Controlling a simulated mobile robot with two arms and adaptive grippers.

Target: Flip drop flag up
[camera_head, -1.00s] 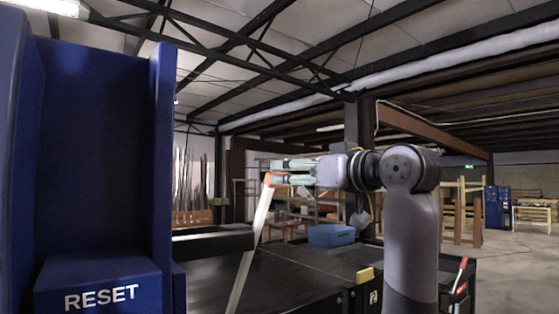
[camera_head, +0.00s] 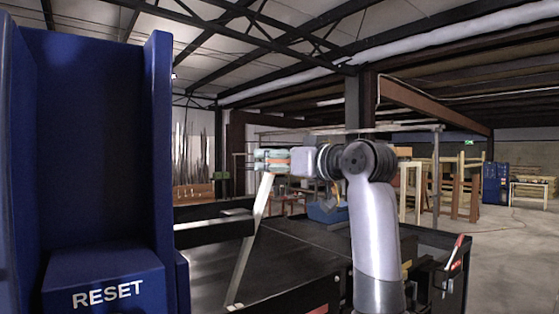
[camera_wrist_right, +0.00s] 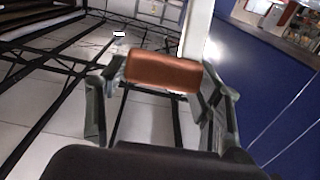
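The drop flag is a pale bar (camera_head: 250,240) that leans up and to the right beside the blue machine in the head view. In the right wrist view its orange end (camera_wrist_right: 163,72) lies between the fingertips, with the white bar (camera_wrist_right: 196,32) behind it. My right gripper (camera_head: 268,160) is at the top of the bar, and its fingers hide the orange end in the head view. In the right wrist view the right gripper (camera_wrist_right: 164,82) has its fingers spread on both sides of the orange end. Whether they touch it is unclear. My left gripper is not in view.
The blue housing with the RESET block (camera_head: 105,270) fills the left side. Black conveyor surfaces (camera_head: 300,250) lie below the right arm. A blue bin (camera_head: 322,213) sits behind my arm, and a red-handled lever (camera_head: 456,250) stands at the right. Open floor lies farther right.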

